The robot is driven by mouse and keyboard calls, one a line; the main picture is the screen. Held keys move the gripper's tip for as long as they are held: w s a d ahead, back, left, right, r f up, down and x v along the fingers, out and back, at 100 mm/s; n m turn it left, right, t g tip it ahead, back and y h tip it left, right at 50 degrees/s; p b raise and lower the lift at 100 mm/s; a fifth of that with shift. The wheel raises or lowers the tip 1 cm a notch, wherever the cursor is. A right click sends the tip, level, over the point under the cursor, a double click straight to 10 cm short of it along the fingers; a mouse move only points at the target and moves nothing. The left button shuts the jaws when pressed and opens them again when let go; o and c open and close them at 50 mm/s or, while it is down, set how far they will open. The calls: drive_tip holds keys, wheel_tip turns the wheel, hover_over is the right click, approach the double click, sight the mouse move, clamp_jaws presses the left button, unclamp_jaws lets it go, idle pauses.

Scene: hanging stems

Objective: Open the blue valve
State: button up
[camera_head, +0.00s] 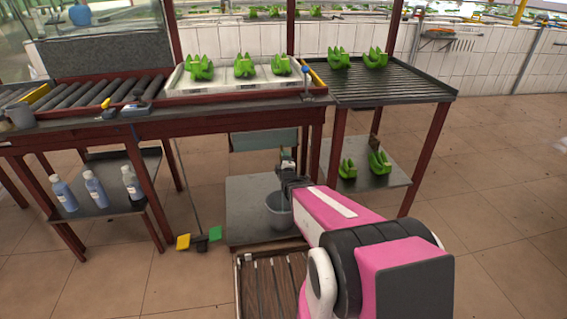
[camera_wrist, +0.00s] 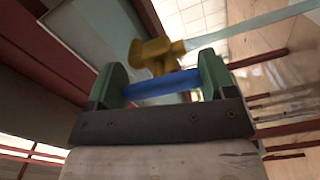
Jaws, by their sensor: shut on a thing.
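In the wrist view, the blue valve handle (camera_wrist: 160,87) lies crosswise between the two green fingers of my gripper (camera_wrist: 160,75), which is shut on it. The yellow brass-coloured valve body (camera_wrist: 155,55) sits just beyond the handle. In the head view, my gripper (camera_head: 288,167) is under the long table, above a grey bucket (camera_head: 279,212). The valve cannot be made out clearly there, as my arm and gripper cover that spot.
A table (camera_head: 318,115) with a white tray of green bunches (camera_head: 244,66) stands above my gripper. A ribbed side table (camera_head: 405,91) is to the right. Bottles (camera_head: 95,190) stand on a low shelf at left. Yellow and green pedals (camera_head: 200,241) are on the floor. Open floor lies right.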

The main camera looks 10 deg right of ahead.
drive_tip(key=shift+f+n, duration=0.1)
drive_tip(key=shift+n, duration=0.3)
drive_tip(key=o, duration=0.9)
drive_tip(key=shift+s, duration=0.1)
drive_tip(key=s, duration=1)
drive_tip(key=shift+s, duration=0.35)
